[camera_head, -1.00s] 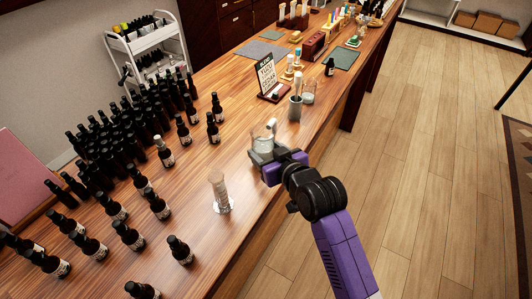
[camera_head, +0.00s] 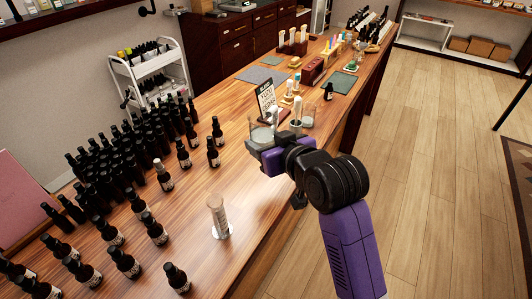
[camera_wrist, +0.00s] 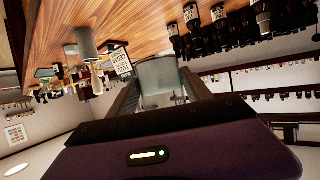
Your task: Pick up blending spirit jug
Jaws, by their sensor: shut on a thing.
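The blending spirit jug, a clear glass vessel (camera_head: 262,131), is held at the tip of my gripper (camera_head: 262,146) in the head view. The jug also shows between the two fingers in the wrist view (camera_wrist: 158,76). My gripper (camera_wrist: 160,98) is shut on it. The jug appears raised above the wooden counter, near its right edge. Part of the jug is hidden behind the fingers.
A glass measuring cylinder (camera_head: 218,217) stands on the counter near the front edge. Many dark bottles (camera_head: 120,160) crowd the left side. A small sign (camera_head: 267,100) stands just behind the jug. Dropper holders (camera_head: 312,70) and mats are farther back.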

